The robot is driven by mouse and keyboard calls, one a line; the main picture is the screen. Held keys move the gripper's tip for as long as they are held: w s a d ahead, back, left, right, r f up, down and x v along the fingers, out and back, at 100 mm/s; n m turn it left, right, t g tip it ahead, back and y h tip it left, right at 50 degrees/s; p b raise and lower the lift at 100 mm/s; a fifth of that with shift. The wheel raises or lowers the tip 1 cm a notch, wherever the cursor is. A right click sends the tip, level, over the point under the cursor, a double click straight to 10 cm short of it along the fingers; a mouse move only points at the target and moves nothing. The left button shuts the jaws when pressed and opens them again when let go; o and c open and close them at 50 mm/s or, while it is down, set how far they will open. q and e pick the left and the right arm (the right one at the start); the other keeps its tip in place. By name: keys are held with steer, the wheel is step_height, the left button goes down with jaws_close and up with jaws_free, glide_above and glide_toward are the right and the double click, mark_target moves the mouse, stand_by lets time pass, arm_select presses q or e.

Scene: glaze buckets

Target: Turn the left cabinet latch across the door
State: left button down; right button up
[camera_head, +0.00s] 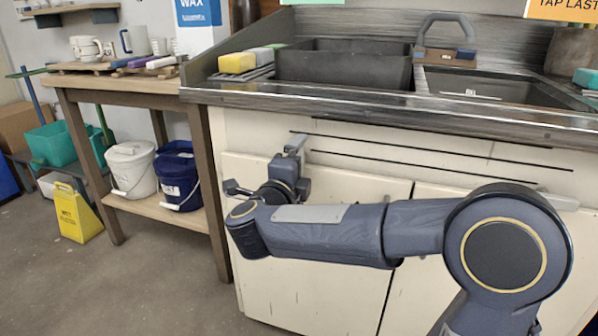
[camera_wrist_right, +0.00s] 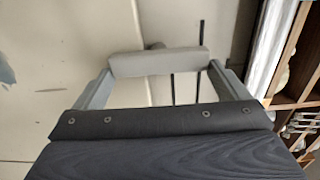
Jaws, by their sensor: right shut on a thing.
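The left cabinet latch is a grey bar (camera_wrist_right: 160,62) that lies crosswise between my right fingertips in the right wrist view, with a round pivot behind it. My right gripper (camera_head: 294,146) is at the upper edge of the cream left cabinet door (camera_head: 345,183) under the sink counter. In the wrist view its fingers (camera_wrist_right: 163,75) are shut on the latch, one at each end of the bar. In the head view the gripper mostly hides the latch, so its angle to the door is unclear. My left gripper is out of view.
A second grey latch (camera_head: 560,200) lies near the right door's top. The sink counter edge (camera_head: 380,112) overhangs the doors. At left, a wooden table (camera_head: 150,84) holds a white bucket (camera_head: 131,168) and a blue bucket (camera_head: 177,175) on its lower shelf. A yellow floor sign (camera_head: 77,213) stands beside it.

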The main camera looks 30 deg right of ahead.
steer(key=shift+f, duration=0.15)
steer(key=o, duration=0.6)
steer(key=shift+a, duration=0.15)
steer(key=p+v, duration=0.2)
steer(key=v, duration=0.5)
steer(key=shift+s+a, duration=0.2)
steer(key=shift+s, duration=0.1)
steer(key=shift+w, duration=0.1)
